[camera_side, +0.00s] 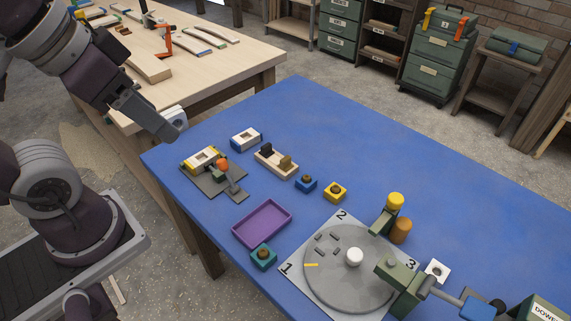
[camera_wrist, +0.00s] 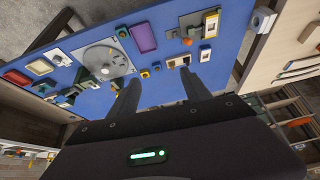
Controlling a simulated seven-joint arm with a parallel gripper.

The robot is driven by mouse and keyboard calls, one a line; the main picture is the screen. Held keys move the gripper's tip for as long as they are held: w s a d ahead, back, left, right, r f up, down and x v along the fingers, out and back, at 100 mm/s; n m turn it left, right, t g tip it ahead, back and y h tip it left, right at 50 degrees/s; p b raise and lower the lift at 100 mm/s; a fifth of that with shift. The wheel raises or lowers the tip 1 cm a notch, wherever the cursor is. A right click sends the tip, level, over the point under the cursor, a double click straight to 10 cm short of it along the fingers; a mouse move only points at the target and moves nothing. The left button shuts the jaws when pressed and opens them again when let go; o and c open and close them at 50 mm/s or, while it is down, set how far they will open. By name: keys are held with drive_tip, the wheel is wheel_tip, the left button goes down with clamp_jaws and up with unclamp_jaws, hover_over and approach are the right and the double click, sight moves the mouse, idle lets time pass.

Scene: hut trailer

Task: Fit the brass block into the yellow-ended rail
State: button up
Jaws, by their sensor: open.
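The brass block (camera_side: 285,162) stands in a pale wooden holder (camera_side: 268,166) beside a black block (camera_side: 266,150). The holder shows small in the wrist view (camera_wrist: 179,62). The yellow-ended rail (camera_side: 203,158), a pale slotted piece, sits on a grey plate (camera_side: 225,184) to the holder's left; the rail shows in the wrist view (camera_wrist: 211,24). A lever with an orange knob (camera_side: 222,164) stands beside it. My gripper (camera_wrist: 160,77) is open, with nothing between its fingers. It is raised, apart from the block and rail.
A blue-ended rail (camera_side: 246,139) lies behind the holder. Blue (camera_side: 306,183), yellow (camera_side: 335,191) and teal (camera_side: 263,257) blocks, a purple tray (camera_side: 262,223) and a round grey turntable (camera_side: 340,275) are nearer. The blue tabletop (camera_side: 400,150) is clear toward the back right.

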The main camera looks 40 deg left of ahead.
drive_tip(key=w+m+g, duration=0.1)
drive_tip(key=w+m, duration=0.3)
drive_tip(key=w, duration=0.5)
drive_tip(key=m+g, duration=0.4)
drive_tip(key=m, duration=0.8)
hover_over(286, 158)
drive_tip(key=s, duration=0.1)
wheel_tip(286, 158, down, 19)
drive_tip(key=shift+m, duration=0.7)
drive_tip(key=f, duration=1.1)
drive_tip(key=shift+w+f, duration=0.3)
drive_tip(key=shift+w, duration=0.1)
clamp_jaws()
